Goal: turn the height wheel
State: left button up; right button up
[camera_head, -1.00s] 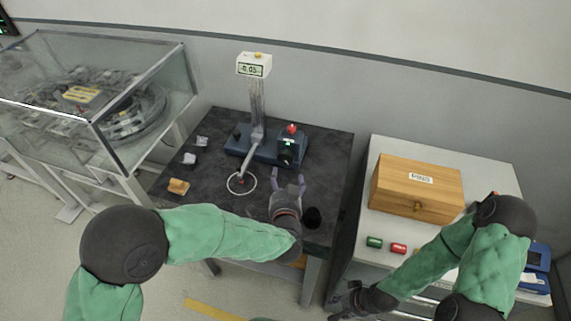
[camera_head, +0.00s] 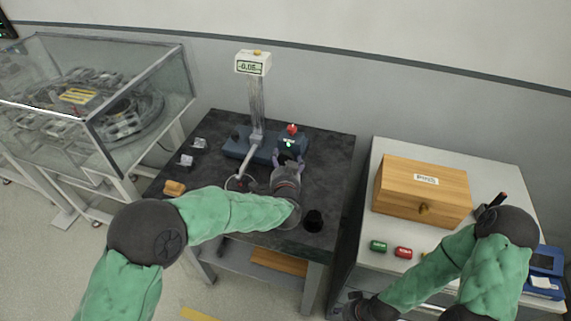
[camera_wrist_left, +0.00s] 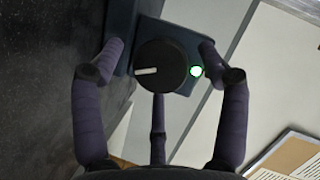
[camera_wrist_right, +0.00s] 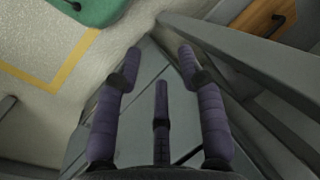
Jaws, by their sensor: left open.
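The height wheel, a black round knob (camera_wrist_left: 165,66) with a white mark, sits on the front of a dark blue box beside a lit green light. My left gripper (camera_wrist_left: 160,48) is open, with fingertips on either side of the knob; I cannot tell whether they touch it. In the head view my left gripper (camera_head: 288,160) is at the blue base of the stand (camera_head: 260,150) and hides the knob. The stand carries a display (camera_head: 252,64) reading about -0.05. My right gripper (camera_wrist_right: 160,52) is open and empty, low by the right table.
A red button (camera_head: 292,129) tops the blue box. Small blocks (camera_head: 186,160) lie at the dark table's left, and a black cup (camera_head: 313,220) stands at its front right. A wooden box (camera_head: 422,190) is on the right table. A glass case (camera_head: 95,100) stands left.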

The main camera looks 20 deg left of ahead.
pick_arm(q)
jog(key=c, duration=1.1)
jog(key=shift+r+n+h+p, duration=0.1)
jog(key=shift+n+h+p, duration=0.2)
jog(key=shift+n+p, duration=0.25)
jog(key=o, duration=1.1)
jog(key=shift+a, duration=0.15)
jog(key=shift+s, duration=0.15)
